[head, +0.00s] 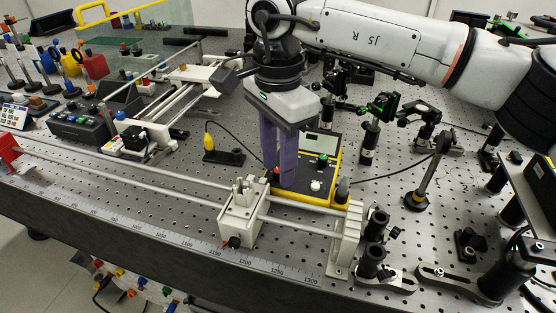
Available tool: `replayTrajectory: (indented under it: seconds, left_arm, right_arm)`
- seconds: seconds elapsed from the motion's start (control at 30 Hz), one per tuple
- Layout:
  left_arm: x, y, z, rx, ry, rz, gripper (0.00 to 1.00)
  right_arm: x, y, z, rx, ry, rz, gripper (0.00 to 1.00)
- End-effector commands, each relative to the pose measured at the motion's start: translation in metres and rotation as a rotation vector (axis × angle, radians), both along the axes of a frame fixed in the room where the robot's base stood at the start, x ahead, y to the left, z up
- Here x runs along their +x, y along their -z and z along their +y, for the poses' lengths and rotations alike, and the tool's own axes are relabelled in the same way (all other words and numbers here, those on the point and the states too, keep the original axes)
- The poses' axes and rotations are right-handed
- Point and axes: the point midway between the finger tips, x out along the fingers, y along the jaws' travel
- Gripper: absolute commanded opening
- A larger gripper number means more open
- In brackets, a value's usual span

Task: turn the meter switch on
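The meter (325,190) is a dark box with a yellow edge, standing on the perforated bench near the front rail. Its face carries a display (322,141), a green knob (322,161) and a white knob (316,186). My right gripper (282,180) points down with purple fingers at the left part of the meter face. A small red part (276,171) shows beside the fingertips. The fingers hide the face around it, so I cannot tell which part is the switch, how it is set, or whether they touch it. The finger gap is unclear. My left gripper is out of view.
A white carriage (242,213) sits on the front rail (150,175), close left of the meter. A yellow-plugged cable (209,141) lies behind it. Optic posts (371,135) stand to the right, and a black post holder (376,224) is at the rail's right end.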

Motion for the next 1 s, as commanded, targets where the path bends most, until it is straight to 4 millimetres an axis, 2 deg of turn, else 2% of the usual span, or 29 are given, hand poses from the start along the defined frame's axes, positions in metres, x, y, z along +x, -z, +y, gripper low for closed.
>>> replayTrajectory:
  seconds: [0.27, 0.4, 0.47, 0.77, 1.0]
  left_arm:
    - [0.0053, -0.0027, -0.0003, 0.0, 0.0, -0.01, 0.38]
    - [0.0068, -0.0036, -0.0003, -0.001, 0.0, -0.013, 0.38]
    - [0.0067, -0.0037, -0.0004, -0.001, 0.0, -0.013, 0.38]
    - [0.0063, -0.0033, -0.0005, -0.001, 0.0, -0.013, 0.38]
    - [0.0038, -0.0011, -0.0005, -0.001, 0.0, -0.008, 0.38]
  right_arm:
    - [0.0, 0.0015, 0.0, 0.001, 0.001, 0.001, 0.32]
    - [0.0, 0.0014, 0.0, 0.001, 0.001, 0.001, 0.08]
    - [0.0, 0.0013, 0.0, 0.001, 0.001, 0.001, 0.0]
    - [-0.0001, 0.0012, 0.0002, 0.001, 0.025, 0.001, 0.0]
    - [-0.0001, 0.0012, 0.0006, 0.002, 0.138, 0.0, 0.0]
